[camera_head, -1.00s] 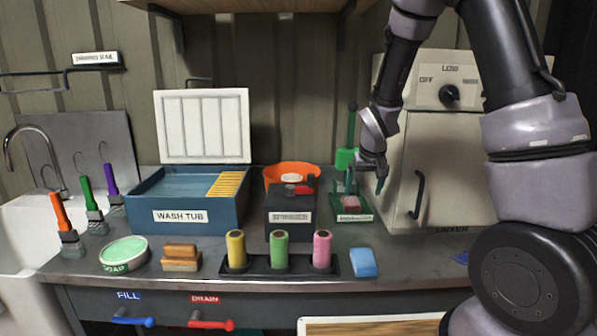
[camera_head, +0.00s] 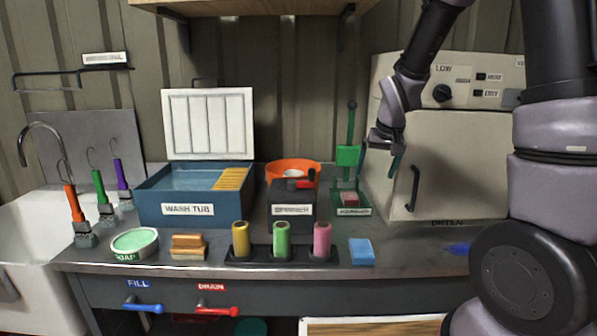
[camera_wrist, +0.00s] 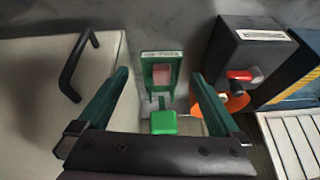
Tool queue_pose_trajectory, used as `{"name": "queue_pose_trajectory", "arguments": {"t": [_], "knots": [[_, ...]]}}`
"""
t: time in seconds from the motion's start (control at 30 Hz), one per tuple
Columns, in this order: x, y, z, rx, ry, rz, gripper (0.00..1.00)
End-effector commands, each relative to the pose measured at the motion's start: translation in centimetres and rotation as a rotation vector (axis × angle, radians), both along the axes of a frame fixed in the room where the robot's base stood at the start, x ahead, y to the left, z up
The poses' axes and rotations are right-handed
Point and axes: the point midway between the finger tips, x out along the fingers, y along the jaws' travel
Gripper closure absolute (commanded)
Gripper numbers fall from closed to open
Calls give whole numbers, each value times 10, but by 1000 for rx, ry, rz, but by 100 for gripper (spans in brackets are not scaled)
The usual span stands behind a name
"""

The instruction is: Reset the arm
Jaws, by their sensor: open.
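My gripper (camera_head: 383,150) is raised in front of the left side of the cream dryer (camera_head: 440,165), above the bench. In the wrist view my gripper (camera_wrist: 160,105) has its two green fingers spread wide, with nothing between them. A green stand (camera_head: 349,155) with an upright post and a small tray holding a pinkish block is beyond and below the fingers. It also shows between the fingers in the wrist view (camera_wrist: 163,122), apart from them. The dryer's dark handle (camera_head: 412,190) is to the right of my gripper.
A blue wash tub (camera_head: 180,210) with a raised white lid stands left of centre. A dark box (camera_head: 291,211) and an orange bowl (camera_head: 308,168) are beside it. Several colored spools (camera_head: 281,242) stand in front, with a blue sponge (camera_head: 361,251) to their right. A shelf (camera_head: 260,6) hangs above.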

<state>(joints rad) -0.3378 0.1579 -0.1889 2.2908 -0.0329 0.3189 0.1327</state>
Motion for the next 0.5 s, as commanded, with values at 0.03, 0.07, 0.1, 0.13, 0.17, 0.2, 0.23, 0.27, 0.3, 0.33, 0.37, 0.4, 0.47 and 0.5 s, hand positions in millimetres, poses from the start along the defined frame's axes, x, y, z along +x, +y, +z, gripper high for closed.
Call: {"name": "queue_pose_trajectory", "arguments": {"t": [0.03,0.07,0.1,0.13,0.17,0.2,0.23,0.27,0.3,0.33,0.37,0.4,0.47,0.5], "knots": [[-5,-3,14,16,-10,-13,0],[-9,-5,20,23,-13,-20,0],[-14,-8,30,34,-17,-31,0],[-19,-10,38,44,-21,-37,0],[-25,-12,46,55,-27,-45,0],[-33,-15,59,70,-34,-59,0],[-40,-18,69,82,-40,-68,0],[-48,-20,79,95,-46,-79,0],[-60,-23,93,112,-56,-91,0],[-69,-26,103,125,-63,-101,0],[-79,-28,112,137,-68,-110,0],[-92,-30,123,152,-77,-123,0],[-112,-34,139,174,-91,-138,0],[-126,-35,148,187,-101,-148,0]]}}
